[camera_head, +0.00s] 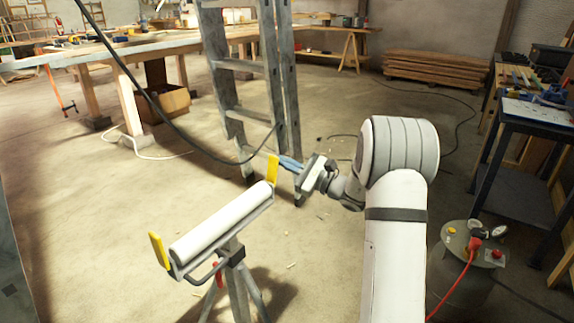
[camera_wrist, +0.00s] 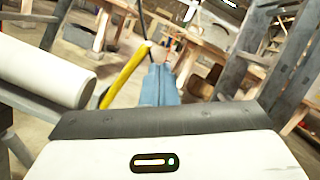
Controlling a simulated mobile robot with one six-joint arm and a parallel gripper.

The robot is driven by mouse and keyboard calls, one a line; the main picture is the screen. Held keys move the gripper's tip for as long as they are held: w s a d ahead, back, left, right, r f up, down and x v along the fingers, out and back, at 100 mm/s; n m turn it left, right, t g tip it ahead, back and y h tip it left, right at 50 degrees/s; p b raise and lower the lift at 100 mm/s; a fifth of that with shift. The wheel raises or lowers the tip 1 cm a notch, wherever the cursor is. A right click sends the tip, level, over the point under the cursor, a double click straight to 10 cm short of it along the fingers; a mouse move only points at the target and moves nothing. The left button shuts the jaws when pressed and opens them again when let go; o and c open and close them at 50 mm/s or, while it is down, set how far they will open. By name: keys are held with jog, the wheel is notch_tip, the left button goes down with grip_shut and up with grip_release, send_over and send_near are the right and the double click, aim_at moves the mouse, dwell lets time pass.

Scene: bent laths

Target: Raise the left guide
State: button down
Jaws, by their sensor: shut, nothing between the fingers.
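The left guide (camera_head: 157,249) is a yellow flat piece at the near left end of the white roller (camera_head: 220,222). It stands up past the roller's end, tilted slightly left. The right guide (camera_head: 272,170) is a similar yellow piece standing at the far right end. My gripper (camera_head: 287,163) has blue fingers, which are shut and empty, close beside the right guide. In the wrist view the shut fingers (camera_wrist: 160,88) lie just right of the yellow right guide (camera_wrist: 124,74); I cannot tell if they touch. The left guide is out of the wrist view.
The roller sits on a grey stand (camera_head: 238,285) with a red-knobbed clamp. A grey ladder (camera_head: 237,85) stands behind, with a black cable hanging across it. A workbench (camera_head: 110,50) is at the back left. A grey tank (camera_head: 468,270) stands at right. Floor left of the roller is clear.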

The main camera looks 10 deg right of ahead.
jog(key=s+d+f+p, duration=0.1)
jog(key=s+d+p, duration=0.2)
jog(key=d, duration=0.7)
jog(key=shift+d+f, duration=0.3)
jog(key=shift+a, duration=0.1)
